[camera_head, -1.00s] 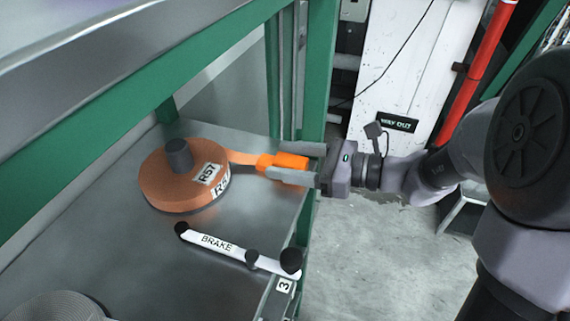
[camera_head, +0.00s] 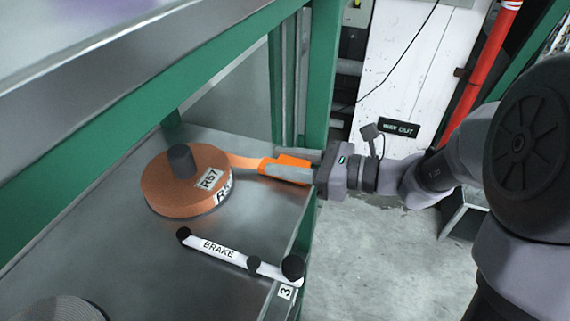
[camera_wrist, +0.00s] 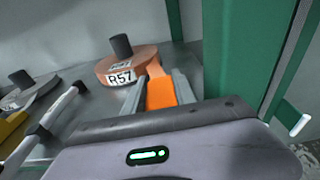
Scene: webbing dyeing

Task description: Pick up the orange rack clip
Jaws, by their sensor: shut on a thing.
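The orange rack clip (camera_head: 293,160) is at the free end of the orange webbing that runs off the roll (camera_head: 188,190) marked R57. My gripper (camera_head: 287,171) is shut on the clip, with its fingers along the clip's sides. In the wrist view the orange clip (camera_wrist: 161,93) lies between my two grey fingers (camera_wrist: 160,92), and the roll (camera_wrist: 128,66) stands just beyond. The fingers partly hide the clip in the head view.
The roll sits around a dark post (camera_head: 181,161) on a metal shelf (camera_head: 190,275). A white BRAKE bar (camera_head: 220,252) with black knobs lies in front of it. Green frame posts (camera_head: 322,75) stand close behind my gripper. A grey spool (camera_head: 55,308) is at the lower left.

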